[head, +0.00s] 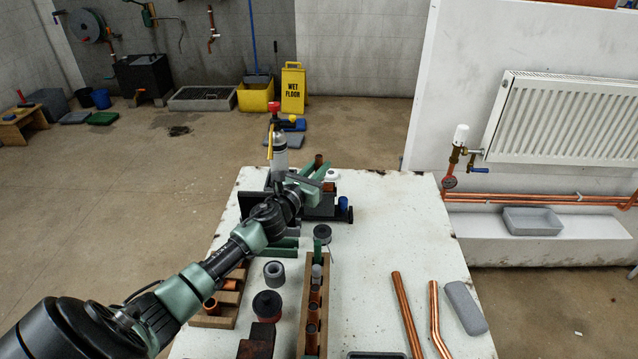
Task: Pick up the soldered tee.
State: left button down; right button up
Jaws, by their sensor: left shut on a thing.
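My left gripper (313,170) reaches over the far part of the white worktable, its green fingers pointing away from me. It is shut on a small copper piece (319,160), which I take to be the soldered tee. Only a bit of the copper shows between the fingers, so its full shape is hidden. The gripper is above or beside a dark tool tray (322,209); the gap between them is hard to judge. My right gripper is not in view.
The worktable (375,235) holds a wooden rack (301,325) with copper fittings, a second rack, tape rolls, a straight copper pipe (406,312), a bent pipe (437,318) and a grey block (465,307). A torch bottle (279,155) stands near the gripper. The table's right middle is clear.

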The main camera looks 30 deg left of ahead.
pick_arm(q)
jog(key=shift+r, duration=0.1)
dwell(0.5)
notch_tip(320, 180, up, 20)
jog(key=p, duration=0.3)
